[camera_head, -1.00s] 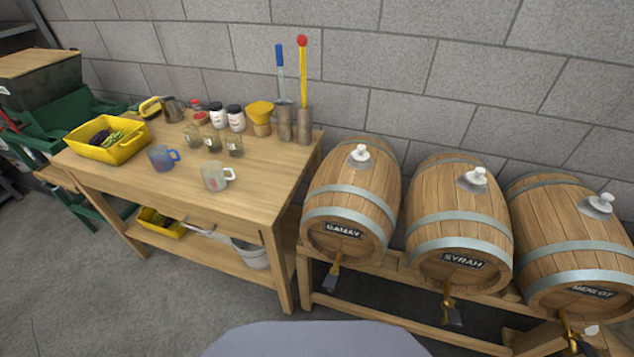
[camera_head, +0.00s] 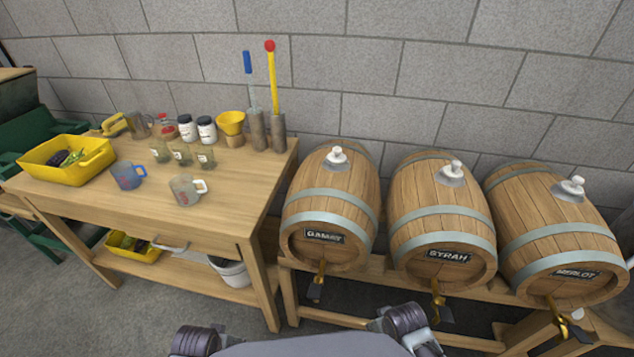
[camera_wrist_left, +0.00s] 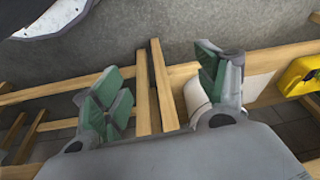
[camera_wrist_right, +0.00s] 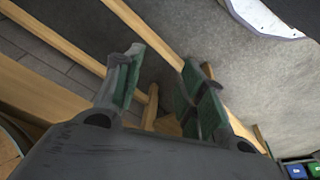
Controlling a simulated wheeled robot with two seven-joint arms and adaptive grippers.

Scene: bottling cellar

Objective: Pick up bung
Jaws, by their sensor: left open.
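White bungs sit in metal collars on top of three barrels in the head view: one on the GAMAY barrel (camera_head: 336,157), one on the SYRAH barrel (camera_head: 451,170), one on the MERLOT barrel (camera_head: 572,187). My left gripper shows in the left wrist view (camera_wrist_left: 160,95) with its green-padded fingers wide apart and nothing between them but wooden beams beyond. My right gripper shows in the right wrist view (camera_wrist_right: 162,75), its fingers apart and empty. Neither gripper's fingers show in the head view; only parts of my arms are at its bottom edge. No bung shows in either wrist view.
The barrels lie on a wooden rack (camera_head: 340,318) against the block wall, taps at the front. To the left stands a wooden workbench (camera_head: 150,205) with a yellow crate (camera_head: 70,172), mugs, jars, a yellow funnel and two tall cylinders. A white bucket (camera_head: 230,272) is on its lower shelf.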

